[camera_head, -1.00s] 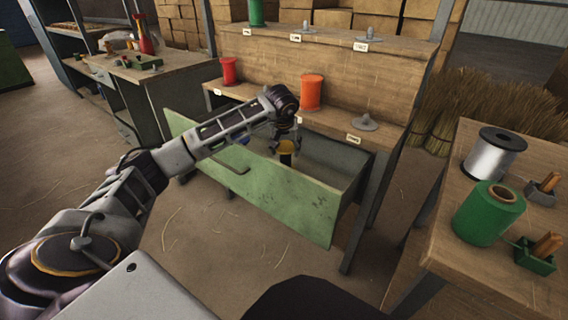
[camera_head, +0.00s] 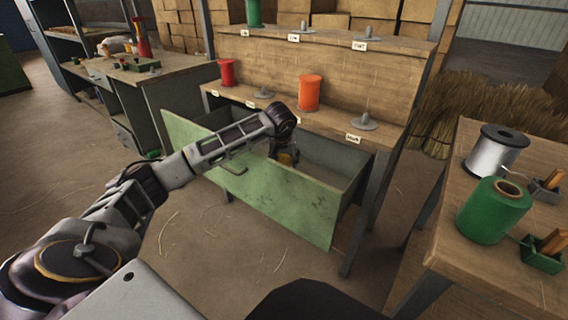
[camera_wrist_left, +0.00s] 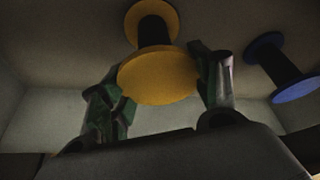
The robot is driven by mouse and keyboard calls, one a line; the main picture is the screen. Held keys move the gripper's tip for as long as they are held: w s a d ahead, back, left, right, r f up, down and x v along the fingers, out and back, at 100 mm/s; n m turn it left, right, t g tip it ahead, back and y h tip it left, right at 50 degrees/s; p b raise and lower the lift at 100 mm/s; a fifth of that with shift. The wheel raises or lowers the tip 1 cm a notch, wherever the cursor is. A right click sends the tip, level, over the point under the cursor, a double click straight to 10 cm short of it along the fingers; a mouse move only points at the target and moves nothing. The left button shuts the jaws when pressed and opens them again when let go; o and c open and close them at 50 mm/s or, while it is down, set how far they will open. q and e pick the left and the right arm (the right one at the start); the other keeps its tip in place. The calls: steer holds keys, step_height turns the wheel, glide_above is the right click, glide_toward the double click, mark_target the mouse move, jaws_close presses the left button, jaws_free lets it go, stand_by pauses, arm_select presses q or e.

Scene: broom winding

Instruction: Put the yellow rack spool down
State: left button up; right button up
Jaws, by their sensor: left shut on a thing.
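The yellow spool (camera_wrist_left: 158,78) shows in the left wrist view, with yellow flanges and a dark core. My left gripper (camera_wrist_left: 160,85) is shut on it, one finger on each side of the near flange. In the head view the left gripper (camera_head: 284,150) reaches down into the open green drawer (camera_head: 265,190), and only a bit of the yellow spool (camera_head: 286,158) shows below it. The far flange looks close to the drawer floor; I cannot tell whether it touches. My right gripper is not in view.
A blue spool (camera_wrist_left: 281,70) lies in the drawer beside the yellow one. Above, the rack holds a red spool (camera_head: 227,72), an orange spool (camera_head: 309,92) and bare pegs (camera_head: 366,122). A side table holds a green spool (camera_head: 493,210) and a silver spool (camera_head: 496,150).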

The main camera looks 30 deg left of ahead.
arm_select(q)
steer(key=shift+f, duration=0.25)
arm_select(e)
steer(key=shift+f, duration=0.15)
arm_select(q)
steer(key=shift+f, duration=0.1)
steer(key=o, duration=1.1)
steer(key=shift+c, duration=0.2)
steer(key=shift+p+v, duration=0.35)
steer(key=shift+v, duration=0.6)
steer(key=p+v, duration=0.3)
steer(key=v, duration=0.7)
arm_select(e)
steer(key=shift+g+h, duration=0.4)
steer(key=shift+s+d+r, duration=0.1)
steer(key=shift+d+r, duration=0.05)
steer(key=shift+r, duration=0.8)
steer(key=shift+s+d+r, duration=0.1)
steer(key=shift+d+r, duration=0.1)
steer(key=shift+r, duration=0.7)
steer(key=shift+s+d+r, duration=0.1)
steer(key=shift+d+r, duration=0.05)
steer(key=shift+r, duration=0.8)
arm_select(q)
steer(key=shift+s, duration=0.1)
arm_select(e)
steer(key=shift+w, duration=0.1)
